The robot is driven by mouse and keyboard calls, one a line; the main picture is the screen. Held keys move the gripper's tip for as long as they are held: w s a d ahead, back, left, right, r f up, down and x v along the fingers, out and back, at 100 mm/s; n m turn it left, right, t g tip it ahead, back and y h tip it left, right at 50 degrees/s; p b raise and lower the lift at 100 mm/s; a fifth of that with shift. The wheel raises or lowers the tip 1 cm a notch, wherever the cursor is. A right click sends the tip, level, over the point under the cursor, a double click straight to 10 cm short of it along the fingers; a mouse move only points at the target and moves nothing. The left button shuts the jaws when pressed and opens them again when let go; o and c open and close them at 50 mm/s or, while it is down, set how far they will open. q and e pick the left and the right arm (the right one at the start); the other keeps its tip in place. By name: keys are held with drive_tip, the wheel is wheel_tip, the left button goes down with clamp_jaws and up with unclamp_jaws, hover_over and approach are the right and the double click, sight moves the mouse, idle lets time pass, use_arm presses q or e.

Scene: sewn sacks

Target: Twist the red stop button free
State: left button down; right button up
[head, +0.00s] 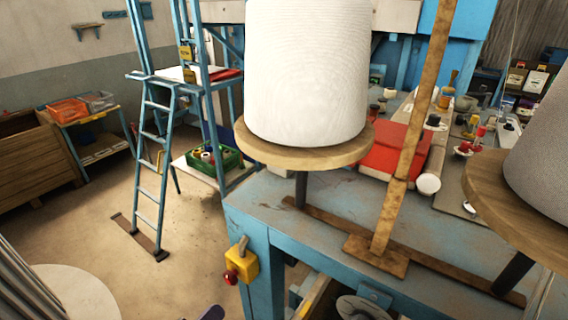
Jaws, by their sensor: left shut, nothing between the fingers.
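The red stop button (231,277) is a small round red knob on the lower front of a yellow box (243,264). The box is fixed to the near left corner of the blue machine table, with a small grey lever on its upper part. Only a small dark tip of what looks like my left gripper (212,313) shows at the bottom edge, below and left of the button and apart from it. It is shut and empty. Most of it is cut off by the frame. My right gripper is not in view.
A large white thread cone (308,75) stands on a round wooden disc (302,151) above the blue table (315,230). A second wooden disc (510,205) is at right. A blue ladder (152,165) stands at left. Floor left of the button is open.

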sight(230, 277)
use_arm(q)
drive_tip(key=shift+w+d+f+n+b, duration=0.15)
drive_tip(key=shift+w+d+n+b, duration=0.2)
drive_tip(key=shift+w+d, duration=0.45)
drive_tip(key=shift+w+d+f+n+b, duration=0.2)
drive_tip(key=shift+w+d+n, duration=0.3)
drive_tip(key=shift+w, duration=0.55)
drive_tip(key=shift+w+d+f+n+b, duration=0.1)
drive_tip(key=shift+w+d+n+b, duration=0.25)
drive_tip(key=shift+w+d, duration=0.45)
drive_tip(key=shift+w+a, duration=0.25)
drive_tip(key=shift+w+a+r, duration=0.1)
drive_tip(key=shift+w+a, duration=0.1)
drive_tip(key=shift+a, duration=0.3)
